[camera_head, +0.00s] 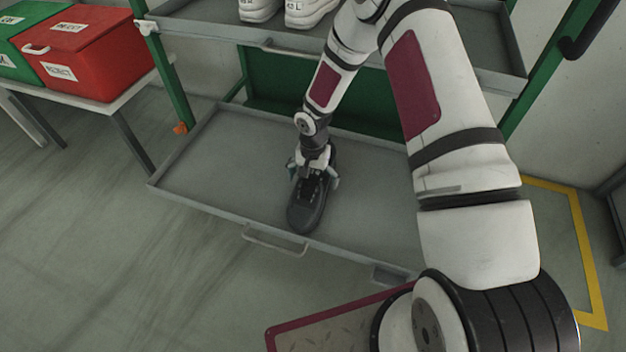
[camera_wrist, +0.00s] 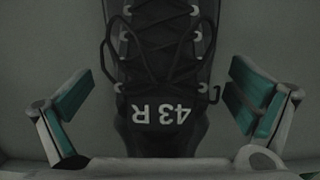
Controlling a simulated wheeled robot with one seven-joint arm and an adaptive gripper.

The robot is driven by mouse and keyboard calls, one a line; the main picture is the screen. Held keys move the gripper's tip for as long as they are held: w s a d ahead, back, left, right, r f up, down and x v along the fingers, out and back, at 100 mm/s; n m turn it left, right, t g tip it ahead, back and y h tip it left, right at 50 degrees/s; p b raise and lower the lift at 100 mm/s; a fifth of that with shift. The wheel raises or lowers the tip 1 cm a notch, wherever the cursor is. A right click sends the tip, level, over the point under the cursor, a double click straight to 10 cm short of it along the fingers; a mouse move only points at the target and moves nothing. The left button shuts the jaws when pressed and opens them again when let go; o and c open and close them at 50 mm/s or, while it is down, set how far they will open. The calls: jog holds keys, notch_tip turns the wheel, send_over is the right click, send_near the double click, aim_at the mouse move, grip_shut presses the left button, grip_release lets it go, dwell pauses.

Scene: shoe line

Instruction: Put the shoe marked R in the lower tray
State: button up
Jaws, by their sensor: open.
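A black shoe (camera_head: 306,212) lies in the lower tray (camera_head: 210,158), with its toe toward the tray's front edge. In the wrist view the shoe (camera_wrist: 160,75) shows its laces and the white mark 43 R, seen upside down. My gripper (camera_head: 313,178) is over the shoe, with one finger on each side. In the wrist view the fingers of my gripper (camera_wrist: 160,108) stand apart, with a gap between each finger and the shoe. The back of the shoe is partly hidden by my gripper in the head view.
White shoes (camera_head: 290,10) stand on the upper tray (camera_head: 405,62), above the lower one. A red bin (camera_head: 95,60) and a green bin (camera_head: 30,40) sit on a table at the left. The lower tray is otherwise bare on both sides of the shoe.

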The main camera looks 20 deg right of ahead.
notch_tip(320, 180, up, 12)
jog(key=p, duration=0.3)
jog(key=shift+f+p, duration=0.25)
jog(key=shift+p, duration=0.1)
jog(key=shift+r, duration=0.1)
jog(key=s+d+r+n+h, duration=0.1)
jog(key=s+d+r+n, duration=0.1)
jog(key=s+r, duration=0.8)
jog(key=s+d+r+n+h, duration=0.1)
jog(key=s+d+r, duration=0.2)
jog(key=r, duration=1.4)
jog(key=s+a+r+n+y, duration=0.1)
jog(key=s+r+n, duration=0.1)
jog(key=s, duration=1.1)
jog(key=s+a+r+n+y, duration=0.1)
jog(key=s+r, duration=0.4)
jog(key=s, duration=0.8)
jog(key=shift+s+a+r+n, duration=0.2)
jog(key=shift+a+r+n, duration=0.05)
jog(key=shift+a+n, duration=0.3)
